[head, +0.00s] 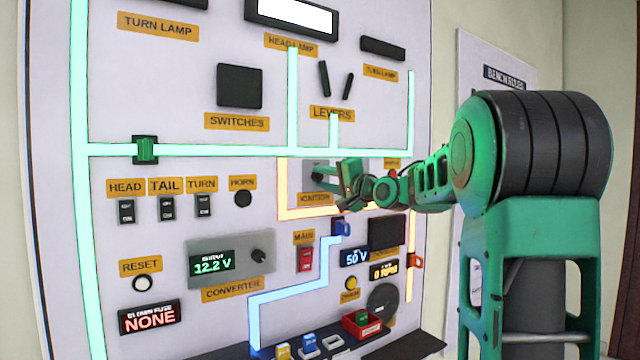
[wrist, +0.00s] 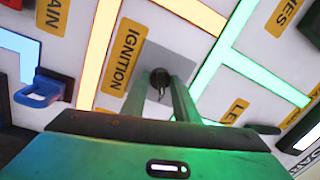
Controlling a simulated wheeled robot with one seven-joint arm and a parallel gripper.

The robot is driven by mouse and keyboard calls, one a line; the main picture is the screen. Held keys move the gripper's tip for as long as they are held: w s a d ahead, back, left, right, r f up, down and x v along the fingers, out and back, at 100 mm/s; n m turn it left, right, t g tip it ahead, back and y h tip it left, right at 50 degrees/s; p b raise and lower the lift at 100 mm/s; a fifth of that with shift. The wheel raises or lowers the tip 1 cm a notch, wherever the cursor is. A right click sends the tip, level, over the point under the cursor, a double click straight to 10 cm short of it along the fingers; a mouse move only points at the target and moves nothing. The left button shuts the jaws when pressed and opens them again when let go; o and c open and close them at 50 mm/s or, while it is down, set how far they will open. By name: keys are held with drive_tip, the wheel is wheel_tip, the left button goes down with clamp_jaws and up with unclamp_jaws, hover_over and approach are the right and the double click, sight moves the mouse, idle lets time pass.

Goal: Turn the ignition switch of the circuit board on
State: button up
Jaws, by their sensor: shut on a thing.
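The circuit board (head: 150,230) is an upright pale panel with glowing lines and orange labels. Its ignition switch (head: 318,170) is a small dark knob on a grey plate, above the IGNITION label (head: 315,199). In the wrist view the dark switch (wrist: 158,78) sits between the fingertips, beside the sideways IGNITION label (wrist: 121,60). My green gripper (head: 322,176) reaches in from the right with its fingertips around the switch, shut on it. The fingers also show in the wrist view (wrist: 163,88). They partly hide the switch, so its exact angle is hard to tell.
A blue clip (head: 341,228) sits just below my gripper, and a red MAIN switch (head: 305,258) is lower left. The converter (head: 231,259) reads 12.2 V. Two black levers (head: 323,79) stand above. A shelf (head: 415,345) with small coloured parts juts out at the bottom.

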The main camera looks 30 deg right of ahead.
drive_tip(key=shift+d+f, duration=0.1)
drive_tip(key=shift+f, duration=0.05)
drive_tip(key=o, duration=1)
drive_tip(key=shift+o, duration=0.2)
drive_tip(key=s, duration=1)
drive_tip(key=shift+s+d+f, duration=0.3)
drive_tip(key=shift+d+f, duration=0.1)
